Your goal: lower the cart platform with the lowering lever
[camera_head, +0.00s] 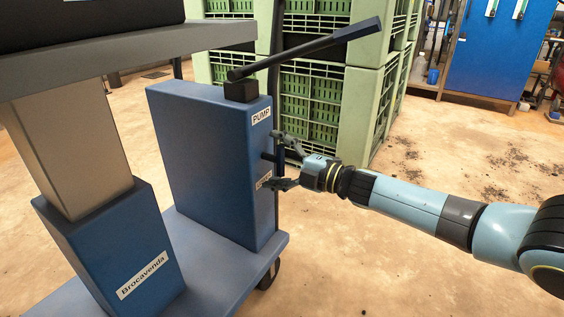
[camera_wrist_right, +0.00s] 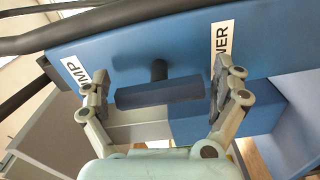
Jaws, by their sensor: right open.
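The lowering lever is a small black T-shaped handle (camera_wrist_right: 160,93) on a short stem, sticking out of the blue housing (camera_head: 205,165). The housing carries a PUMP label and a second label, partly legible as "WER" in the wrist view. My right gripper (camera_head: 276,160) is open at the housing's right face. In the wrist view my right gripper (camera_wrist_right: 160,78) has one finger towards each end of the lever's crossbar, and gaps show between bar and fingers. The grey cart platform (camera_head: 140,55) is raised on a beige column (camera_head: 70,150). My left gripper is out of view.
A long black pump handle (camera_head: 310,46) slants up and right from the housing top, above my right gripper. Stacked green crates (camera_head: 365,110) stand behind. A blue cabinet (camera_head: 495,50) is at the back right. The floor (camera_head: 430,270) at the right is clear.

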